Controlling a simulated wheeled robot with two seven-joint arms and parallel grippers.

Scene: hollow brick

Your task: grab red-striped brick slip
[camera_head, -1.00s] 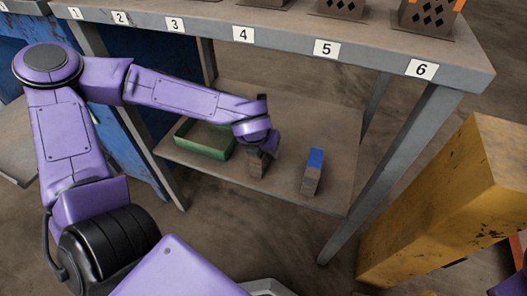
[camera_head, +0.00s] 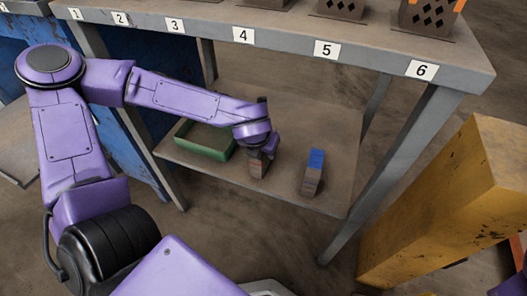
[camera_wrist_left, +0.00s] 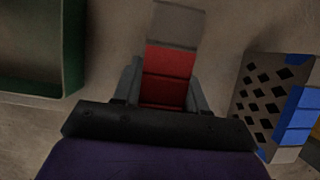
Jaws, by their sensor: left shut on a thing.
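The red-striped brick slip (camera_head: 258,168) stands on the lower shelf between the green tray and a blue-topped brick. In the left wrist view the slip (camera_wrist_left: 168,62) shows red faces and a grey-brown end. My left gripper (camera_head: 262,153) reaches down onto it from above. In the left wrist view the fingers of my left gripper (camera_wrist_left: 163,92) lie on both sides of the slip, shut on it. The fingers hide part of its upper end in the head view. I cannot tell whether it is clear of the shelf. My right gripper is out of view.
The blue-topped brick (camera_head: 314,172) stands to the right; its holed face and blue stripes show in the left wrist view (camera_wrist_left: 272,100). The green tray (camera_head: 204,151) lies to the left. The numbered tabletop (camera_head: 280,38) overhangs the shelf (camera_head: 290,196). A yellow beam (camera_head: 440,215) stands at right.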

